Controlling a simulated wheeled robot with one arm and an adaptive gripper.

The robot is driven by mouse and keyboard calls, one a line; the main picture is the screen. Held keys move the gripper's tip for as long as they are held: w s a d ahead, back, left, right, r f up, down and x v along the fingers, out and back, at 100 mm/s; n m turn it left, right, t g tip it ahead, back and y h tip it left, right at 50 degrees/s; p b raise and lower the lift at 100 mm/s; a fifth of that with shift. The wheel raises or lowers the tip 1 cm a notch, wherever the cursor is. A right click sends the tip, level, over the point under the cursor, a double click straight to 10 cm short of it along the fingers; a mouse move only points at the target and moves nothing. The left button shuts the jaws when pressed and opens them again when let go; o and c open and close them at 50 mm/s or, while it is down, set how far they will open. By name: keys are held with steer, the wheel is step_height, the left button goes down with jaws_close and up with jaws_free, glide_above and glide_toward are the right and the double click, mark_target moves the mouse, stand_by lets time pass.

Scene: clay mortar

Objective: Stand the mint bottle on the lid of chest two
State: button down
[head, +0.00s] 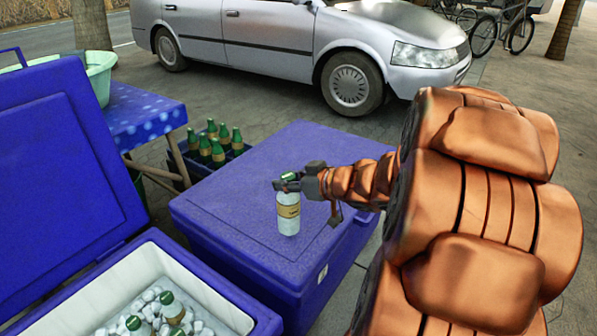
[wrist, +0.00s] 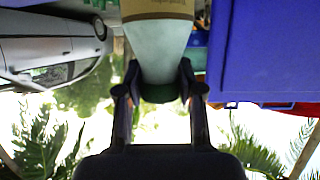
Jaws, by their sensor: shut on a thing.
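The chest carries a small white tag (head: 322,272) that I cannot read.
An open blue chest (head: 225,300) with ice and green-capped bottles (head: 172,308) stands at front left, its lid (head: 50,170) raised. A crate of green bottles (head: 213,145) sits behind. A blue table (head: 140,115) holds a green basin (head: 100,72). The rest of the closed lid is bare.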

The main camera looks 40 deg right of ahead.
steer(key=shift+s+r+p, duration=0.1)
steer(key=shift+r+p, duration=0.05)
steer(key=shift+p, duration=0.15)
steer(key=shift+w+d+r+p, duration=0.25)
steer(key=shift+d+p, duration=0.05)
steer(key=shift+p, duration=0.7)
steer(key=p, duration=0.2)
steer(key=shift+w+d+f+p, duration=0.1)
steer(key=shift+w+d+p, duration=0.25)
steer(key=shift+d, duration=0.05)
steer(key=shift+w+d+f+p, duration=0.15)
steer(key=shift+w+f+p, duration=0.05)
steer(key=shift+p, duration=0.55)
steer(key=shift+w+d+f+p, duration=0.15)
steer(key=shift+f+p, duration=0.1)
steer(key=shift+p, duration=0.6)
